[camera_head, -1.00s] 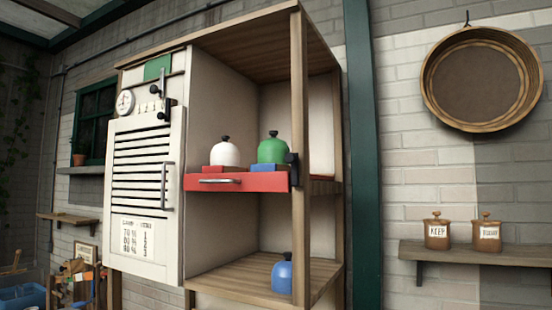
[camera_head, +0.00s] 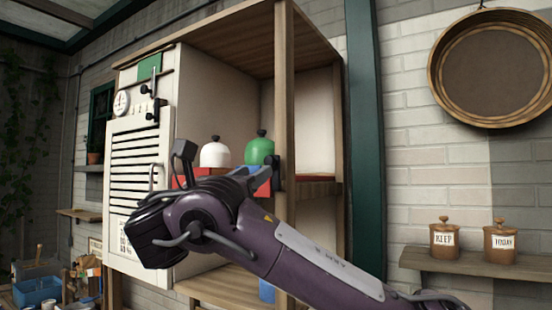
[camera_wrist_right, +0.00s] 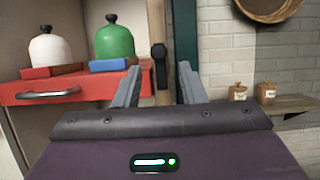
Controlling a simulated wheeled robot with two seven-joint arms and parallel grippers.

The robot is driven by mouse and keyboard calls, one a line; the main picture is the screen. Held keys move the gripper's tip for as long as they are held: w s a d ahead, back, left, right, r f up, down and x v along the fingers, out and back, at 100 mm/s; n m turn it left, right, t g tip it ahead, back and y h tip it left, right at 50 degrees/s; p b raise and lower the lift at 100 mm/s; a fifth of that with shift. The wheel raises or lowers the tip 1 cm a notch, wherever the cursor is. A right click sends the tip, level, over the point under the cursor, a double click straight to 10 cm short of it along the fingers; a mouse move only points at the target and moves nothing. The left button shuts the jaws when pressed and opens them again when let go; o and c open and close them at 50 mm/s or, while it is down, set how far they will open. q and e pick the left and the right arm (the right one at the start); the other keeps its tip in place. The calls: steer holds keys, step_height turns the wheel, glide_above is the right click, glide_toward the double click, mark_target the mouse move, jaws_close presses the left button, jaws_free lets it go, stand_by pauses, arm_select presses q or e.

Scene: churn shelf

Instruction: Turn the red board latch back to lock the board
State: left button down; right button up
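In the right wrist view the latch (camera_wrist_right: 158,65) hangs upright along the post, beside the board. My right gripper (camera_wrist_right: 160,88) is open and empty, its two fingers on either side of the latch in that view; contact cannot be told. In the head view the right gripper (camera_head: 255,176) is in front of the board and hides much of it. My left gripper is not in view.
A white bell (camera_head: 214,153) and a green bell (camera_head: 260,150) stand on the board. The wooden post (camera_head: 284,90) rises beside the latch. A slatted white door (camera_head: 135,140) is at the left. Two jars (camera_head: 444,239) stand on a wall shelf at right.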

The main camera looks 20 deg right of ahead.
mark_target(268, 161)
steer(key=p+x, duration=0.2)
steer(key=x, duration=0.1)
steer(key=p+x, duration=0.2)
steer(key=x, duration=0.2)
steer(key=shift+a+r+p, duration=0.1)
steer(key=shift+r+p, duration=0.3)
steer(key=shift+w+f, duration=0.1)
steer(key=shift+w, duration=0.1)
steer(key=shift+c, duration=0.4)
jaws_close()
